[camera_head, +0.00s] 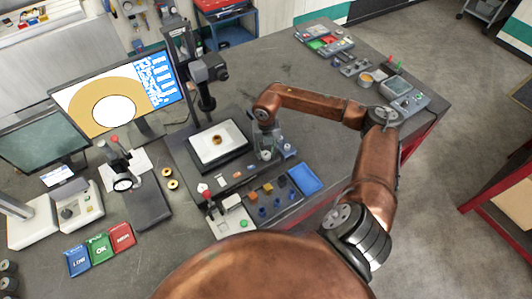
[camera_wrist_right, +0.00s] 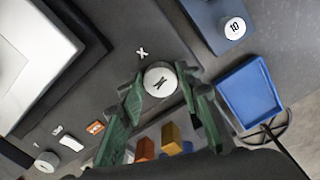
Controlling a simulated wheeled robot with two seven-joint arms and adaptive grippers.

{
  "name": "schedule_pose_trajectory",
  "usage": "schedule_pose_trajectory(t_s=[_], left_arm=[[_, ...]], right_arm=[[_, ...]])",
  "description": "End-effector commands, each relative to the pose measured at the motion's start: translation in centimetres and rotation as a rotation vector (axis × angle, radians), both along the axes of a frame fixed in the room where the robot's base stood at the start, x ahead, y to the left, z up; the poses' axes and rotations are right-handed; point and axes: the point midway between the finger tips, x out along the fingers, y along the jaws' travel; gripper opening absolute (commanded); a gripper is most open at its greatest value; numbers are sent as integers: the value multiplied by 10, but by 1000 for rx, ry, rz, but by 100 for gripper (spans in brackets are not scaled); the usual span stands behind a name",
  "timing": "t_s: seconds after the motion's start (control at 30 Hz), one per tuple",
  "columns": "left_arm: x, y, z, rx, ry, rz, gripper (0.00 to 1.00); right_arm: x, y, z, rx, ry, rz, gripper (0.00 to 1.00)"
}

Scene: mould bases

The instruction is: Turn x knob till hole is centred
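The x knob (camera_wrist_right: 160,79) is a round white knob with a dark mark on its face, beside a white X label (camera_wrist_right: 142,52) in the wrist view. My right gripper (camera_wrist_right: 163,84) has its green fingers on either side of the knob, close against its rim. In the head view my right gripper (camera_head: 265,153) points down at the right side of the microscope stage (camera_head: 244,151). A small brass ring (camera_head: 217,139) lies on the stage's white plate. My left gripper is not in view.
A white knob marked 10 (camera_wrist_right: 235,27) stands on a block near the x knob. A blue tray (camera_head: 305,178) and small coloured blocks lie in front of the stage. Two brass rings (camera_head: 170,178) lie left of the stage.

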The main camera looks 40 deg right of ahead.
Motion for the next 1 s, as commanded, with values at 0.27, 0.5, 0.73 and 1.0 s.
schedule_pose_trajectory(t_s=[0.27, 0.5, 0.73, 1.0], left_arm=[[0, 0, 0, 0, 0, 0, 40], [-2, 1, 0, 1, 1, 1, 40], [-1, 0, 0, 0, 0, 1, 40], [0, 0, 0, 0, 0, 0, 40]], right_arm=[[-1, 0, -1, 1, 2, 1, 46], [-1, 0, 3, 1, 2, 1, 46], [0, 0, 38, -1, -1, 2, 46], [0, 0, 92, 0, -1, 1, 46]])
